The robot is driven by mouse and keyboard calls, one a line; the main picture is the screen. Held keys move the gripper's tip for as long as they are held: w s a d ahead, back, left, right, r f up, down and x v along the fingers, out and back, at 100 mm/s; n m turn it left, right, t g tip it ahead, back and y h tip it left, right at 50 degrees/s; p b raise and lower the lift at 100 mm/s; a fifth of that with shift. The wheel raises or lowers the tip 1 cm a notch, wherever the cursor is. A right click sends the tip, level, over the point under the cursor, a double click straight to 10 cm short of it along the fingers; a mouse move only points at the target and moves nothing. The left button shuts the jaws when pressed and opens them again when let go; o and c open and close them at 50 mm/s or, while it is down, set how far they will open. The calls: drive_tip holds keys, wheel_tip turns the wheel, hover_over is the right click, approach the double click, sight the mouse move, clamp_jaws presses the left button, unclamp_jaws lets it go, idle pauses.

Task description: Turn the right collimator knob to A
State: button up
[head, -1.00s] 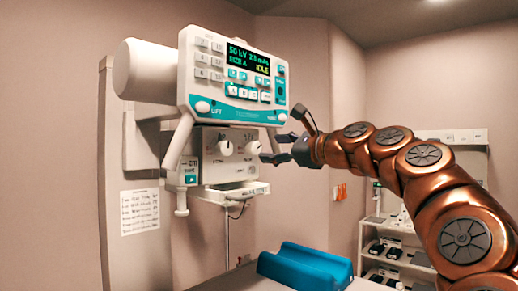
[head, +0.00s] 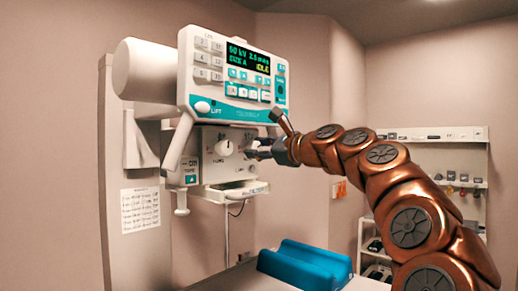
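The collimator box (head: 215,168) hangs below the control console and carries two white knobs on its front. The left knob (head: 224,148) is in plain view. My gripper (head: 254,150) is at the place of the right knob, its dark fingers pointing left against the front of the box. The right knob is mostly hidden behind the fingers, so its pointer cannot be read. I cannot tell whether the fingers are closed on it or only around it. The console screen (head: 248,57) shows green text and a yellow "IDLE".
The control console (head: 210,75) with its teal band and handles is just above my gripper. A blue cradle (head: 305,266) lies on the table below. Shelves (head: 440,160) stand at the right behind my arm. A paper sheet (head: 140,209) hangs at the left.

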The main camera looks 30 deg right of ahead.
drive_tip(key=c, duration=0.6)
drive_tip(key=shift+f+n, duration=0.1)
drive_tip(key=shift+n, duration=0.3)
drive_tip(key=shift+n+y+b, duration=0.3)
drive_tip(key=shift+n+b, duration=2.9)
drive_tip(key=shift+n, duration=4.3)
